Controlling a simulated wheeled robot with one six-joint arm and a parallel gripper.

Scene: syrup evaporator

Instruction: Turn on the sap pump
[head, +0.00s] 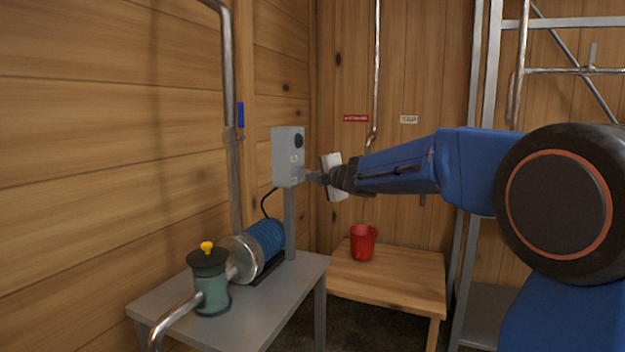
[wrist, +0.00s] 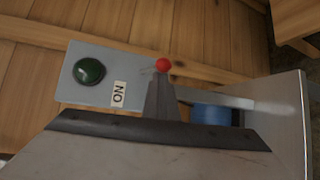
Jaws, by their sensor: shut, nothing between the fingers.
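The sap pump (head: 265,240) has a blue ribbed motor and a round metal head, and sits on a grey table. A grey control box (head: 286,150) stands on a post behind it. In the wrist view the box face (wrist: 70,98) carries a dark green dome (wrist: 89,71), an "ON" label (wrist: 118,94) and a small red ball-shaped tip (wrist: 163,65). My gripper (head: 314,177) is shut and empty at the lower front of the box. In the wrist view its fingertips (wrist: 160,84) overlap the red tip; I cannot tell whether they touch it. The switch's base is hidden.
A green canister with a yellow knob (head: 207,246) stands on the grey table (head: 245,318), in front of the pump. A red bucket (head: 363,243) stands on a low wooden table (head: 405,275). Pipes run up the wooden walls. A metal rack (head: 480,200) stands at the right.

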